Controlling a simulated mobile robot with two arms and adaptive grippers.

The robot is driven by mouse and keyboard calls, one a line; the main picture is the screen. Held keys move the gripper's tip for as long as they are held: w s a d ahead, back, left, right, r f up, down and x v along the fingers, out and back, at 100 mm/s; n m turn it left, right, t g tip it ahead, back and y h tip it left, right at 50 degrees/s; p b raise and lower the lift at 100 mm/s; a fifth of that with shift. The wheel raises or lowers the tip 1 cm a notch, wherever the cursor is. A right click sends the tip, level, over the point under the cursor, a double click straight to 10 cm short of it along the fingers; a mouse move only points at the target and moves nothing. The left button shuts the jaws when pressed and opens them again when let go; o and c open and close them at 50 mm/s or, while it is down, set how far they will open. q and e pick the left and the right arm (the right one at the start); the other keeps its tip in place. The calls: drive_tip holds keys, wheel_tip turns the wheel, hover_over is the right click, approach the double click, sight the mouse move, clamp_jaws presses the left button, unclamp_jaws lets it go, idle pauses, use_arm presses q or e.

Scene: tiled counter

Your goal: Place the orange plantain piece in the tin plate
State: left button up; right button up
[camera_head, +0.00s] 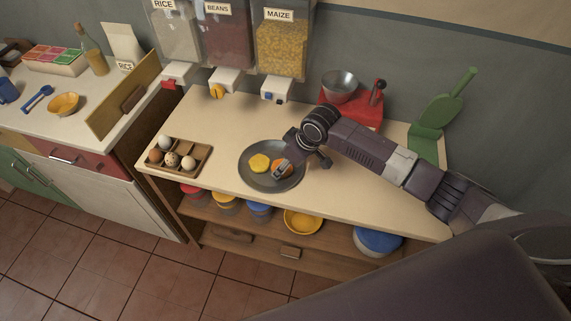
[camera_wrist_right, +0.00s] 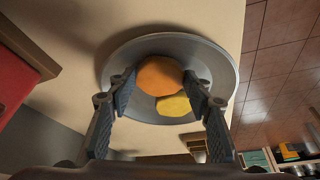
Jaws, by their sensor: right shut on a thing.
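The tin plate (camera_head: 293,182) is a round dark grey dish near the front of the counter; its rim (camera_wrist_right: 228,65) also shows in the right wrist view. A yellow piece (camera_head: 259,163) lies in it and shows in the right wrist view (camera_wrist_right: 174,105). The orange plantain piece (camera_wrist_right: 158,75) is between the fingertips of my right gripper (camera_wrist_right: 161,84), which is shut on it. In the head view my right gripper (camera_head: 281,171) is over the plate's right half and partly covers the orange piece. Whether that piece touches the plate I cannot tell. My left gripper is not in view.
A wooden egg tray (camera_head: 205,160) stands left of the plate. Behind are the rice, beans and maize dispensers (camera_head: 281,45), and a red scale (camera_head: 357,112) with a metal bowl stands behind my right arm. A green stand (camera_head: 428,140) is at the right.

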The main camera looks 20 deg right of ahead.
drive_tip(key=o, duration=1.2)
drive_tip(key=shift+f, duration=0.1)
drive_tip(key=shift+c, duration=0.2)
drive_tip(key=b+v, duration=0.1)
drive_tip(key=v, duration=1.1)
drive_tip(key=shift+a, duration=0.1)
